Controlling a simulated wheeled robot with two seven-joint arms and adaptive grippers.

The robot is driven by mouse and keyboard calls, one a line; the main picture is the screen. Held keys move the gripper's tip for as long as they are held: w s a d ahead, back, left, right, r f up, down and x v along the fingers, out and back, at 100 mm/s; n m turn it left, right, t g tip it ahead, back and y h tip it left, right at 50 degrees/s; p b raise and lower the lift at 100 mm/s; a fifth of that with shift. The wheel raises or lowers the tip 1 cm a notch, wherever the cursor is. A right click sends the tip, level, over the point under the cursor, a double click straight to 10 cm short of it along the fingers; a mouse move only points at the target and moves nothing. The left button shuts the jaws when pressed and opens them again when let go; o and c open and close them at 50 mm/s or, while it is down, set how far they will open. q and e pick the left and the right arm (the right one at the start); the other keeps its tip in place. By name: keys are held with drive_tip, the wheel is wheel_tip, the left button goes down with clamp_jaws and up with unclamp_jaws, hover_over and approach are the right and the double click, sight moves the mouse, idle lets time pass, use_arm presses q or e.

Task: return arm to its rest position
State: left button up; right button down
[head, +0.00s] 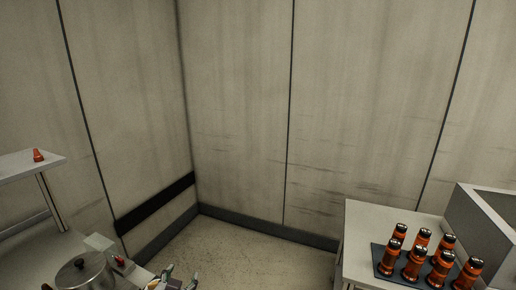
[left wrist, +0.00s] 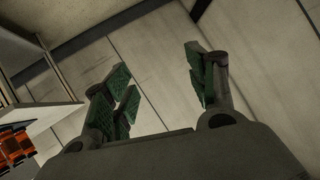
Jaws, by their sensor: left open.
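My left gripper (head: 179,278) is at the bottom edge of the head view, just right of the left bench, with only its fingertips showing. In the left wrist view its two fingers with green pads (left wrist: 158,82) stand wide apart, with nothing between them. The fingers point toward the wall panels. My right gripper is in neither view.
A lidded metal pot (head: 84,273) stands on the left bench. A small orange object (head: 38,155) sits on a shelf (head: 20,166). Several orange-and-black canisters (head: 414,262) stand on a dark mat on the right table (head: 375,222), beside a grey bin (head: 480,235). Floor shows between.

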use_arm(q)
drive_tip(key=s+f+n+g+h, duration=0.1)
drive_tip(key=s+f+g, duration=0.45)
drive_tip(key=s, duration=0.35)
drive_tip(key=s+f+g+h, duration=0.1)
drive_tip(key=s+f+g, duration=0.4)
drive_tip(key=s, duration=0.5)
wheel_tip(320, 180, down, 34)
drive_tip(key=s, duration=0.2)
drive_tip(key=s+a+f, duration=0.2)
drive_tip(key=s+f, duration=0.8)
drive_tip(key=s, duration=0.1)
drive_tip(key=s+a+f+g, duration=0.1)
drive_tip(key=s+f, duration=0.9)
drive_tip(key=s, duration=0.1)
drive_tip(key=shift+s+a+y, duration=0.15)
drive_tip(key=shift+a+y, duration=0.15)
drive_tip(key=shift+a, duration=0.1)
